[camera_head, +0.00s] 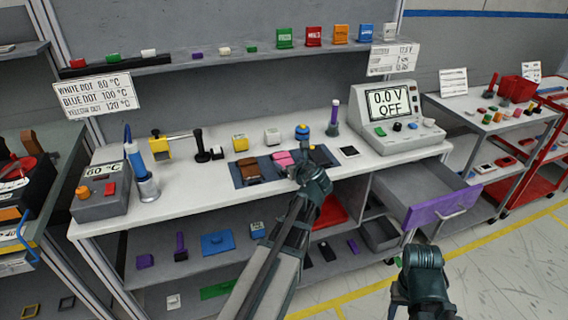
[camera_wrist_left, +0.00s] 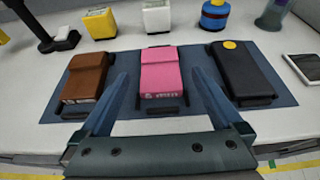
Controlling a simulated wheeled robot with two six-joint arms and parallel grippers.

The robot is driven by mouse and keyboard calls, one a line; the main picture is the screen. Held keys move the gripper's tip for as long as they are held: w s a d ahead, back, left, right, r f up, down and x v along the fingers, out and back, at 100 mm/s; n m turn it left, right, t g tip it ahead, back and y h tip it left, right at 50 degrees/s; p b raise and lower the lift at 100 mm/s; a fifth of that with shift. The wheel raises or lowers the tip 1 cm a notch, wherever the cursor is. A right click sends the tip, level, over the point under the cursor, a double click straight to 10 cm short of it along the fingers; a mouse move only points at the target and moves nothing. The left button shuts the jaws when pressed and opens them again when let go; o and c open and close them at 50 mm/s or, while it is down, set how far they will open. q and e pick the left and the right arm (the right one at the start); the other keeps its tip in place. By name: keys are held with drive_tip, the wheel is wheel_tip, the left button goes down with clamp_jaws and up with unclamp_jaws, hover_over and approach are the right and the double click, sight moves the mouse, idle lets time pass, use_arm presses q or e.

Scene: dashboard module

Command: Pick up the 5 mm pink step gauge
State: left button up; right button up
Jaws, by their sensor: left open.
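A pink block-shaped step gauge (camera_wrist_left: 161,75) lies on a dark blue mat (camera_wrist_left: 215,120) between a brown block (camera_wrist_left: 90,77) and a black block with a yellow dot (camera_wrist_left: 243,72). Its small white print is too small to read. In the head view the pink gauge (camera_head: 282,158) sits partly behind my left gripper (camera_head: 299,170). My left gripper (camera_wrist_left: 160,84) is open, its fingers on either side of the gauge in the picture, with nothing held. Whether they are level with it I cannot tell. My right gripper (camera_head: 421,268) is low at right; its fingers do not show clearly.
A yellow block (camera_wrist_left: 98,23), a white block (camera_wrist_left: 156,17) and a blue round piece (camera_wrist_left: 215,14) stand behind the mat. A meter (camera_head: 390,112) reading 0.0 V stands at the bench's right, above an open drawer (camera_head: 435,205).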

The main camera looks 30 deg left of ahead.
sight(284, 159)
use_arm(q)
drive_tip(key=b+x, duration=0.1)
drive_tip(key=x, duration=0.1)
drive_tip(key=b+x, duration=0.1)
drive_tip(key=x, duration=0.2)
drive_tip(key=shift+s+f, duration=0.1)
drive_tip(key=shift+f, duration=0.2)
drive_tip(key=shift+d, duration=0.1)
use_arm(e)
wheel_tip(284, 159, down, 2)
drive_tip(key=shift+f, duration=0.15)
use_arm(q)
drive_tip(key=c, duration=1.3)
drive_tip(key=shift+r, duration=0.2)
drive_tip(key=shift+c, duration=0.2)
